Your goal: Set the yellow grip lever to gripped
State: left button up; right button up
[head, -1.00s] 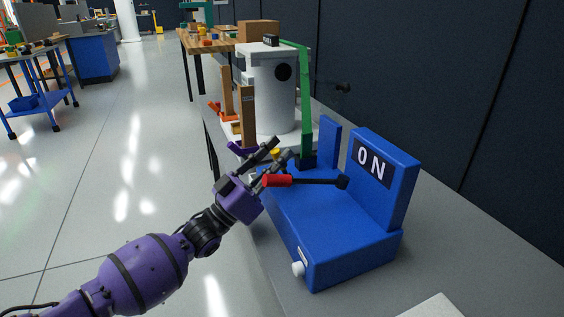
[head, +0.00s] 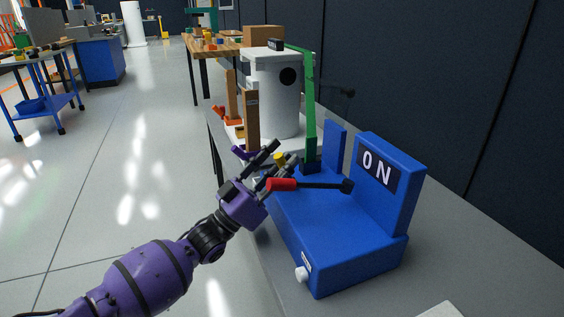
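A small yellow piece (head: 280,158), apparently the yellow grip lever, shows between the dark fingers of my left gripper (head: 285,151). The fingers and the machine hide most of it, so I cannot tell its setting. The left gripper is spread open, at the near left side of the white tank (head: 277,95). I cannot tell whether a finger touches the yellow piece. A red-handled lever (head: 283,184) on a black rod lies just below and right of the fingers, over the blue machine (head: 340,235) with its "ON" sign (head: 377,170). My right gripper is not in view.
A green upright arm (head: 309,110) stands right of the tank. Wooden posts (head: 252,120) stand left of it, near a small purple part (head: 242,153). A dark wall (head: 440,90) runs behind the grey bench (head: 470,260). Open floor lies left.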

pick_arm(q)
jog(key=shift+s+a+f, duration=0.1)
jog(key=shift+a+f, duration=0.05)
jog(key=shift+f, duration=0.05)
jog(key=s+a, duration=0.7)
jog(key=a, duration=0.3)
jog(key=shift+s+f, duration=0.15)
jog(key=shift+s, duration=0.05)
jog(key=shift+a, duration=0.1)
jog(key=shift+c, duration=0.4)
